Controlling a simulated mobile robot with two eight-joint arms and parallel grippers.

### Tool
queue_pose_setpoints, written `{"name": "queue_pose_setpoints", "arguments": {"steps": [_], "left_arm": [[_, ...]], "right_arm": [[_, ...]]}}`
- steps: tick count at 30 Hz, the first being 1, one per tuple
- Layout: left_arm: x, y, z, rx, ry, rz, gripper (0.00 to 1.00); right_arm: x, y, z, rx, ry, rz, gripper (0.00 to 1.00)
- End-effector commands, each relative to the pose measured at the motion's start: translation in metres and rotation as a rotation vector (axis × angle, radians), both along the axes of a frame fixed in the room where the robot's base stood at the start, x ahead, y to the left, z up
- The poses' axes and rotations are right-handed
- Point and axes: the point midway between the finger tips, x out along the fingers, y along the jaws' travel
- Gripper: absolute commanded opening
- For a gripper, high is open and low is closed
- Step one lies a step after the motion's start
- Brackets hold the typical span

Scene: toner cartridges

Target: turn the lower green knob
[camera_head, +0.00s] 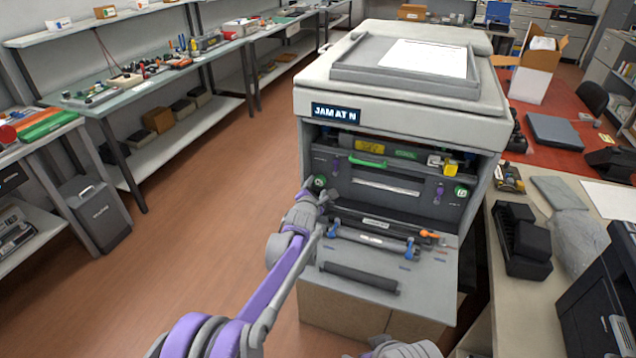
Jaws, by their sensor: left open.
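The open printer (400,95) shows a dark inner bay with a green knob (320,182) at its left and another green knob (461,191) at its right. In the picture the right knob sits slightly lower; a green bar handle (367,160) is above them. My left gripper (328,196) is open at the bay's left side, just below and right of the left green knob. It looks close to that knob, but I cannot tell whether it touches. The fingertips are small and partly hidden.
A dark roller (360,278) lies on the printer's lowered front door (420,305), below a cartridge (373,240) with blue ends. An orange-tipped part (429,234) is nearby. A desk with black trays (522,240) stands at right. The floor (200,240) at left is clear.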

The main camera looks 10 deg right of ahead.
Motion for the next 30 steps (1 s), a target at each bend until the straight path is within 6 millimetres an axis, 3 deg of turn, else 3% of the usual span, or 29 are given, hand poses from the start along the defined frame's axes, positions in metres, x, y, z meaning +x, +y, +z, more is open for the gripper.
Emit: {"name": "queue_pose_setpoints", "arguments": {"steps": [3, 9, 21, 30], "left_arm": [[0.016, -0.007, -0.004, 0.001, -0.001, 0.0, 0.61], [0.03, -0.013, -0.008, 0.002, -0.002, 0.0, 0.61], [0.033, -0.015, -0.01, 0.002, 0.0, 0.0, 0.59], [0.033, -0.015, -0.01, 0.002, 0.0, 0.0, 0.05]], "right_arm": [[0.001, 0.0, 0.005, 0.0, -0.003, 0.0, 1.0], [0.003, 0.0, 0.008, 0.0, -0.005, 0.0, 1.0], [0.003, 0.0, 0.008, 0.0, -0.005, 0.0, 1.0], [0.003, 0.0, 0.008, 0.0, -0.005, 0.0, 1.0]]}}
